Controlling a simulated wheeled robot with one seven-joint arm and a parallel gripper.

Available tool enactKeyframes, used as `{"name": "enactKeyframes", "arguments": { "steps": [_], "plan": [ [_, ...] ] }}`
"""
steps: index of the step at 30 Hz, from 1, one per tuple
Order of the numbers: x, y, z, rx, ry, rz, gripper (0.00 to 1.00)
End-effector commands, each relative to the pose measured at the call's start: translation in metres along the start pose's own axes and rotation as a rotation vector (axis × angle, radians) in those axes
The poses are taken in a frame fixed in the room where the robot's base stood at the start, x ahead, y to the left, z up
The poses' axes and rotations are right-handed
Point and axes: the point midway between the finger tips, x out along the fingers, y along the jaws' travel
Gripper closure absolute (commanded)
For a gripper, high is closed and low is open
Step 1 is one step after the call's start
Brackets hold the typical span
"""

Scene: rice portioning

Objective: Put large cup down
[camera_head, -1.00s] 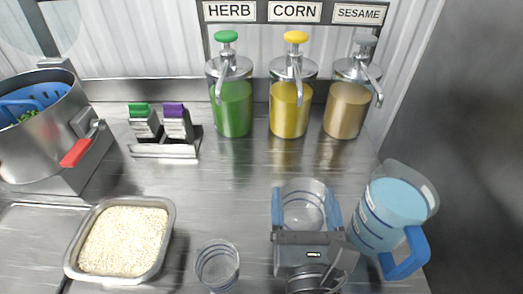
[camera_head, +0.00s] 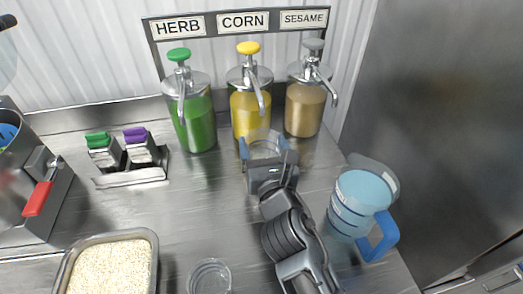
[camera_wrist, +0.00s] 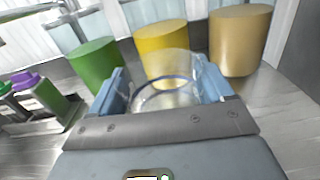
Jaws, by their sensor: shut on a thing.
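My gripper (camera_head: 265,160) is shut on a clear cup (camera_head: 265,148), with its two blue-grey fingers on either side of it. The cup is held just in front of the yellow corn dispenser (camera_head: 251,108). In the wrist view the clear cup (camera_wrist: 165,95) sits between the fingers, its rim partly over the yellow container behind. The cup's lower part is hidden by my gripper, so I cannot tell whether it touches the counter. Another clear cup (camera_head: 210,277) stands at the front of the counter.
The green herb dispenser (camera_head: 193,122) and tan sesame dispenser (camera_head: 304,108) flank the corn one. A blue-handled pitcher (camera_head: 357,205) stands right of my arm. A rice tray (camera_head: 151,240) and a small rack with green and purple tops (camera_head: 130,178) are left. Counter between is clear.

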Motion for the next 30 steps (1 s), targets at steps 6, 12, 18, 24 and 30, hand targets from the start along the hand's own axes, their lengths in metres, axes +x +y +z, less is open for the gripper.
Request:
{"name": "enactKeyframes", "arguments": {
  "steps": [6,12,18,24,30],
  "plan": [
    [0.017,0.0,-0.004,-0.001,0.002,0.0,0.49],
    [0.016,-0.001,-0.033,-0.001,0.002,0.001,0.49],
    [0.016,-0.001,-0.036,0.0,0.001,0.0,0.49],
    [0.016,-0.001,-0.037,0.0,0.001,0.0,0.49],
    [0.016,-0.002,-0.038,-0.001,0.001,0.0,0.08]
  ]
}}
